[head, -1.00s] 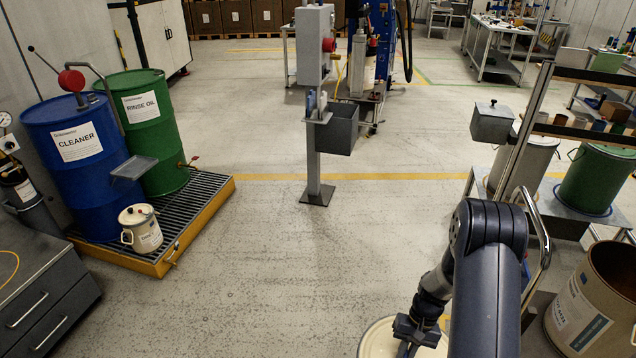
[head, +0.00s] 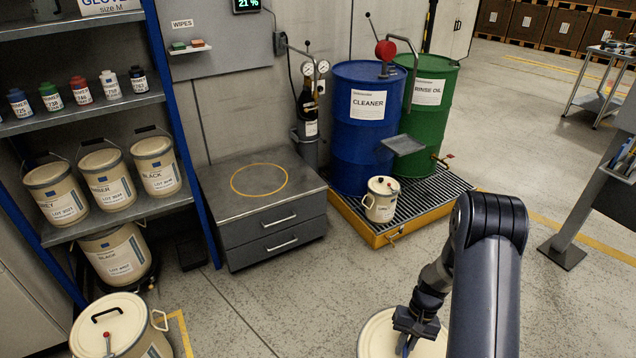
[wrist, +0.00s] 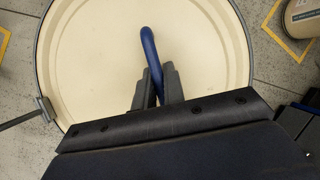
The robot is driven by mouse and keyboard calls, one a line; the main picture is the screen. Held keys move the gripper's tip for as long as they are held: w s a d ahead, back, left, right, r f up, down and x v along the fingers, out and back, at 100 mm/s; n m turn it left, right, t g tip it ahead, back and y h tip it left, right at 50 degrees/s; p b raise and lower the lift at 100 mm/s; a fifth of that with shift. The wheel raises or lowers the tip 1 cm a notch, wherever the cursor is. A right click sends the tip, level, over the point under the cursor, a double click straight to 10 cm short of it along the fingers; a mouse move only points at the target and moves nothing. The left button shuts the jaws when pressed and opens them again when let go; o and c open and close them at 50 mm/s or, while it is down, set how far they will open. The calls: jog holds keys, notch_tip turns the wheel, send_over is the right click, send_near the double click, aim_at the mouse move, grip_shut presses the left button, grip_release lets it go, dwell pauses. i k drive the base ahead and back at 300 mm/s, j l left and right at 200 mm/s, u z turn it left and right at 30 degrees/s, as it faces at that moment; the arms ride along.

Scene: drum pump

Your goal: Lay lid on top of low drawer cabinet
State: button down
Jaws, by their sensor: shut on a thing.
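My gripper (head: 408,340) is at the bottom of the head view, shut on the blue handle of a round cream lid (head: 376,335). In the wrist view the lid (wrist: 90,60) fills most of the picture, and the handle (wrist: 150,48) stands between the two fingers (wrist: 157,88). The lid's near part is hidden by my gripper. The low grey drawer cabinet (head: 222,192) stands ahead and to the left, against the wall. Its top is bare apart from a painted yellow ring (head: 233,188). It has two drawers with bar handles.
A yellow-edged spill pallet (head: 375,238) with a blue drum (head: 366,150), a green drum (head: 432,125) and a small cream can (head: 382,205) is right of the cabinet. Paint shelves (head: 100,110) stand left. A lidded bucket (head: 112,330) is at lower left. Floor before the cabinet is clear.

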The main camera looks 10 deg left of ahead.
aim_at(272, 182)
jog(key=i+j+u, duration=0.55)
jog(key=u, duration=0.25)
jog(key=i+u, duration=0.4)
jog(key=i+j+z, duration=0.25)
jog(key=i+z, duration=0.25)
jog(key=i, duration=0.25)
jog(key=i+j+z, duration=0.45)
jog(key=i, duration=0.25)
jog(key=i+j+z, duration=0.5)
jog(key=j, duration=0.3)
jog(key=i+l, duration=0.05)
jog(key=i, duration=0.05)
